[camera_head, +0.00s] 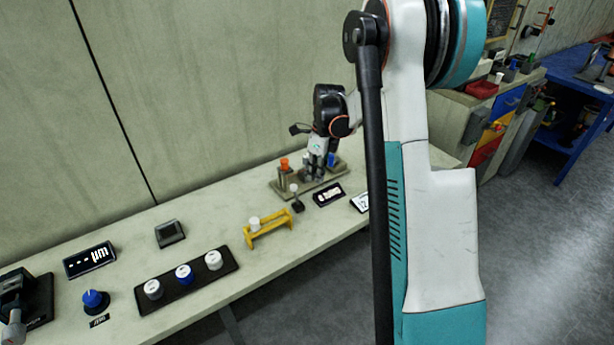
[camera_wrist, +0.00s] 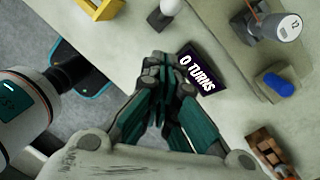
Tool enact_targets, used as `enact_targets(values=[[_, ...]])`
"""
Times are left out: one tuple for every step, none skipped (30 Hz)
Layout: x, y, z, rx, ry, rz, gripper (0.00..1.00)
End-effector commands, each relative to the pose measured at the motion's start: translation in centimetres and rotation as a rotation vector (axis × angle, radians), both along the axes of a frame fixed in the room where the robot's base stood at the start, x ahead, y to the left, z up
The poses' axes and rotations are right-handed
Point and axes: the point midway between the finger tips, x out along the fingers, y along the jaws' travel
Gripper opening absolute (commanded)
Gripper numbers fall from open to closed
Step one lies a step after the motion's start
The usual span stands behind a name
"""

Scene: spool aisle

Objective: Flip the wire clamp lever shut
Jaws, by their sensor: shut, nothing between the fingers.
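My gripper (camera_head: 315,170) is shut and empty, pointing down over the far part of the bench. In the wrist view its closed fingers (camera_wrist: 168,90) are beside the "0 TURNS" display. A small upright lever with a pale knob (camera_head: 295,190) on a dark base stands just left of the gripper; in the wrist view the pale knob (camera_wrist: 172,6) is at the top edge, apart from the fingers. I cannot tell for sure that this is the wire clamp lever. A grey fixture plate (camera_head: 283,187) carries an orange-topped post (camera_head: 284,166) and a blue part (camera_head: 332,160), partly hidden by my gripper.
The "0 TURNS" display (camera_wrist: 199,73) lies on the bench near the fingers. A yellow rack (camera_head: 268,230) with a white piece, a black tray (camera_head: 188,281) of capped spools and a blue knob (camera_head: 95,300) stand farther left. The wall is behind; open floor lies right.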

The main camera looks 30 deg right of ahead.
Motion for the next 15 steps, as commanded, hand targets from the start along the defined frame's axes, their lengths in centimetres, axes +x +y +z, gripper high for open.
enact_targets(values=[[0.3, -0.3, 1.2, 0.000, 0.000, 0.000, 0.00], [0.7, -0.3, 1.9, 0.000, 0.000, 0.001, 0.00], [1.1, -0.4, 2.7, 0.000, 0.000, 0.001, 0.00], [1.4, -0.5, 3.3, 0.000, 0.000, 0.001, 0.00], [1.7, -0.6, 3.9, 0.000, 0.000, 0.001, 0.00], [2.1, -0.7, 4.6, 0.000, 0.000, 0.001, 0.00], [2.4, -0.7, 5.2, 0.000, 0.000, 0.001, 0.00], [2.7, -0.8, 5.7, 0.000, 0.000, 0.001, 0.00], [3.0, -0.8, 6.3, 0.000, 0.000, 0.001, 0.00], [3.2, -0.9, 6.7, 0.000, 0.000, 0.001, 0.00], [3.4, -1.0, 7.1, 0.000, 0.000, 0.001, 0.00], [3.6, -1.0, 7.6, 0.000, 0.000, 0.001, 0.00], [3.8, -1.1, 7.8, 0.000, 0.000, 0.001, 0.00], [4.0, -1.1, 8.1, 0.000, 0.000, 0.001, 0.00], [4.1, -1.1, 8.4, 0.000, 0.000, 0.001, 0.00]])
